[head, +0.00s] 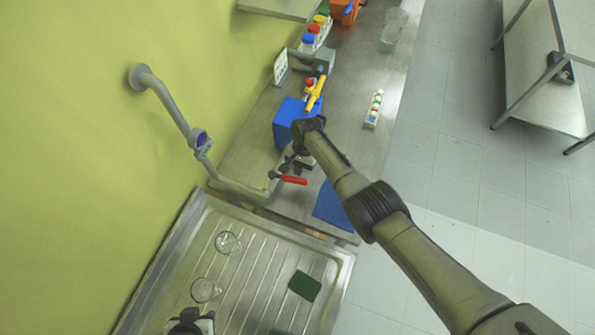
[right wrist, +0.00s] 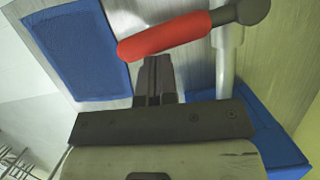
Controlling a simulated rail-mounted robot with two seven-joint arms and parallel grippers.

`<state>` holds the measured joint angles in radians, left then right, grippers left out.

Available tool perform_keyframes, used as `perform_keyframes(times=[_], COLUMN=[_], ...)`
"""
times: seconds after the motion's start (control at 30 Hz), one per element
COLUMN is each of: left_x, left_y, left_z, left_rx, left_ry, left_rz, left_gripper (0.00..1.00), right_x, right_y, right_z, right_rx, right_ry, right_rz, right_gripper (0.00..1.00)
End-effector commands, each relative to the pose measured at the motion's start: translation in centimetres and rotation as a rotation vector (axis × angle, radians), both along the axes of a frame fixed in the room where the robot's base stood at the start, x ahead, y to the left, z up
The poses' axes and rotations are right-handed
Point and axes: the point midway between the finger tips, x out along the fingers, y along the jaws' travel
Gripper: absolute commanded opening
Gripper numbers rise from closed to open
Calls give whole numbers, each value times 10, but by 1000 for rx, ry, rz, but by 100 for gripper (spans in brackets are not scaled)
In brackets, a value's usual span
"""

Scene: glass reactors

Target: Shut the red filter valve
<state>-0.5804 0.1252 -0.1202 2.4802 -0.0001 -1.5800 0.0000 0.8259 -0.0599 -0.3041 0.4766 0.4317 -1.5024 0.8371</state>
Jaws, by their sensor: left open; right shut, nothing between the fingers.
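The red valve handle (head: 294,180) sticks out to the right from the grey pipe near the steel tray's upper edge. In the right wrist view the red handle (right wrist: 165,36) lies across the picture, joined at its right end to a grey valve body (right wrist: 254,10). My right gripper (head: 292,168) is just beyond the handle in the head view. In the right wrist view its closed, empty fingers (right wrist: 155,62) point at the handle's side, very close; I cannot tell if they touch. My left gripper (head: 190,320) is open at the bottom edge, far from the valve.
A blue box (head: 285,120) stands beyond my right gripper, with a yellow-handled valve (head: 315,93) near it. A blue mat (head: 332,204) lies right of the handle. The steel drainer (head: 250,285) holds glass dishes (head: 228,242) and a green pad (head: 305,286). A small bottle rack (head: 374,110) stands further back.

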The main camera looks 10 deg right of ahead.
Motion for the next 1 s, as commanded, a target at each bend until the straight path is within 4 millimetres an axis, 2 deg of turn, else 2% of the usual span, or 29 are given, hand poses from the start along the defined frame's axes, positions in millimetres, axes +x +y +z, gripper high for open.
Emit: perform_keyframes(times=[0.13, 0.17, 0.23, 0.4, 0.6, 0.8, 1.0], left_x=[0, 0, 1, 1, 0, 0, 0], left_y=[1, 1, 1, 0, -2, -3, -3], left_z=[-21, -12, -6, -1, -2, -3, -3], left_rx=[4, 5, 3, -2, -6, -12, -11], left_ry=[0, 2, 3, -4, -1, 0, 0], left_rz=[-3, -3, -1, 0, 3, 8, 7], left_gripper=[43, 43, 43, 43, 43, 43, 43], right_x=[17, 18, 21, 30, 37, 40, 41], right_y=[-19, -19, -21, -27, -31, -34, -34], right_z=[0, 14, 30, 59, 85, 98, 101], right_rx=[0, 0, 1, -1, 0, 0, -1], right_ry=[-4, -6, -6, -5, -5, -2, -1], right_rz=[-16, -14, -13, -12, -14, -13, -13], right_gripper=[0, 0, 0, 0, 0, 0, 0])
